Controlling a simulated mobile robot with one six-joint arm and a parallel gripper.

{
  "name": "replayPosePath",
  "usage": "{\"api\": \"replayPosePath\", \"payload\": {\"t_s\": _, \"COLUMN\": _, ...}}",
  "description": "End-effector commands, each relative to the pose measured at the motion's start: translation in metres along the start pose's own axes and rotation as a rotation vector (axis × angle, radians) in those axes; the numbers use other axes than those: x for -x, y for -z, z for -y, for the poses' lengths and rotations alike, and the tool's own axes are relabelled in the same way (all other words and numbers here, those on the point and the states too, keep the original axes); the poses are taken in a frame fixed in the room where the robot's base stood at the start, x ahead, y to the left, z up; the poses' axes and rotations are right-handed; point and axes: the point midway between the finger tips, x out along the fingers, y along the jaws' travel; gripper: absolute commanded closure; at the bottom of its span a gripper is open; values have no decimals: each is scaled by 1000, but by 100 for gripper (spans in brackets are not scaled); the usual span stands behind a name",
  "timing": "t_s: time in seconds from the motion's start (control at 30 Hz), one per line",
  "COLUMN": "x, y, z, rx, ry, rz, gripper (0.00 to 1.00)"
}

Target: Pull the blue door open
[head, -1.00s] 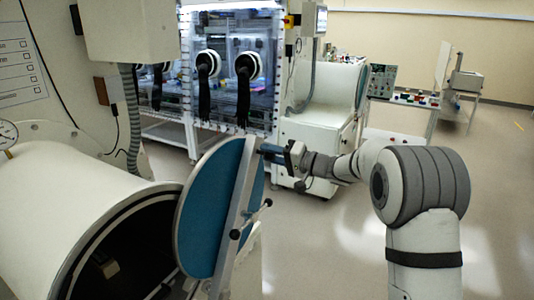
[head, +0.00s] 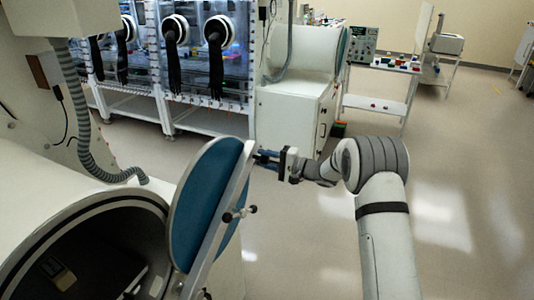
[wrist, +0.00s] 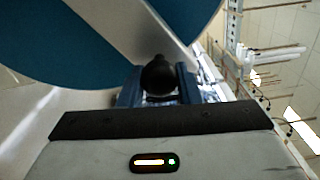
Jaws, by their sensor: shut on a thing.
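The round blue door (head: 199,200) stands swung out from the open mouth of a white cylindrical chamber (head: 22,212). My gripper (head: 262,158) is at the upper end of the bar, at the door's edge. In the wrist view the gripper (wrist: 159,82) is shut on a round dark knob (wrist: 158,74), with the blue door (wrist: 60,45) and its bar (wrist: 150,30) just beyond. The fingertips are partly hidden by the knob and the gripper body.
Inside the chamber is a dark cavity with a small pale object (head: 55,268). Behind stand glovebox windows with black gloves (head: 216,60) and a white cabinet (head: 295,115). A ribbed hose (head: 92,150) hangs at left. The floor (head: 310,230) right of the door is clear.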

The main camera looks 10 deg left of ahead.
Motion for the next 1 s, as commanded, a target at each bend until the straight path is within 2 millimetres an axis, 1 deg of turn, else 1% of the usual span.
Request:
{"api": "replayPosePath", "payload": {"t_s": 0.33, "x": 1, "y": 0, "z": -1, "rx": -1, "ry": 0, "rz": 0, "gripper": 100}}
{"api": "replayPosePath", "payload": {"t_s": 0.37, "x": 1, "y": 1, "z": -1, "rx": 0, "ry": 0, "rz": 0, "gripper": 67}}
{"api": "replayPosePath", "payload": {"t_s": 0.6, "x": 2, "y": 1, "z": -1, "rx": 0, "ry": -1, "rz": -2, "gripper": 48}}
{"api": "replayPosePath", "payload": {"t_s": 0.87, "x": 5, "y": 2, "z": -2, "rx": -1, "ry": -1, "rz": -4, "gripper": 48}}
{"api": "replayPosePath", "payload": {"t_s": 0.97, "x": 16, "y": 3, "z": -3, "rx": 0, "ry": -1, "rz": -5, "gripper": 48}}
{"api": "replayPosePath", "payload": {"t_s": 1.0, "x": 22, "y": 3, "z": -3, "rx": 0, "ry": 0, "rz": -6, "gripper": 48}}
